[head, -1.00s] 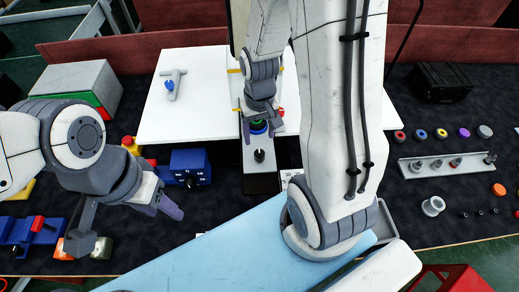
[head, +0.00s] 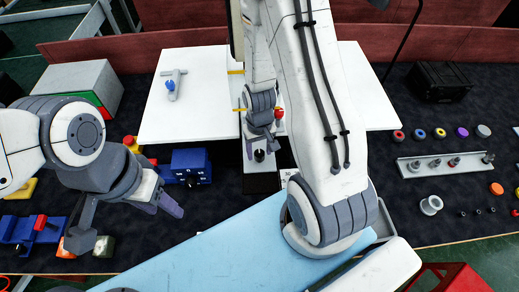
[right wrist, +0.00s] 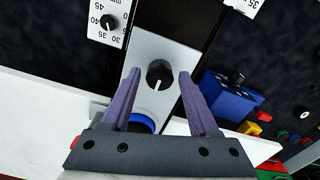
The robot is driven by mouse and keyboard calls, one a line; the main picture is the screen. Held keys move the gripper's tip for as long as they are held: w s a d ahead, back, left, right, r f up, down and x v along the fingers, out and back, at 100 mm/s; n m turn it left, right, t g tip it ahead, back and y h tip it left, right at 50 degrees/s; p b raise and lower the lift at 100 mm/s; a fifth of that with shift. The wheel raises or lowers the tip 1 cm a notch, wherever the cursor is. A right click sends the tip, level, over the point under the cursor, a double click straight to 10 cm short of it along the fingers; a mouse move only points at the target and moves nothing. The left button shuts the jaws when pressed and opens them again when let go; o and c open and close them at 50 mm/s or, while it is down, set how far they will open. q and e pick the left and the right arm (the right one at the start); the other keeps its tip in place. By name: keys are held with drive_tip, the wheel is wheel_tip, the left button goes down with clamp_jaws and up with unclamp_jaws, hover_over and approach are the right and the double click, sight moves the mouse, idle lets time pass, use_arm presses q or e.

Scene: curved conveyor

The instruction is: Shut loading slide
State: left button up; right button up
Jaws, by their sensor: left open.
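A narrow silver-grey slide plate with a black knob (head: 259,155) lies at the front edge of the white board; I take it to be the loading slide. The right wrist view shows its plate (right wrist: 178,57) and the knob (right wrist: 160,74). My right gripper (head: 261,145) is open over the plate. In the right wrist view its purple fingers (right wrist: 158,74) stand apart on either side of the knob, with no visible grip on it. A blue ring (right wrist: 141,123) is partly hidden behind the gripper's body. My left gripper (head: 125,225) is open and empty at the left, away from the slide.
The white board (head: 190,115) holds a T-shaped grey part (head: 172,85) with a blue knob. A blue block (head: 190,163) stands left of the slide; it also shows in the right wrist view (right wrist: 230,97). A dial plate (right wrist: 110,22) is close by. A metal rail (head: 443,164) with several pegs lies right.

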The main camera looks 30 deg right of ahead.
clamp_jaws()
idle(1.2)
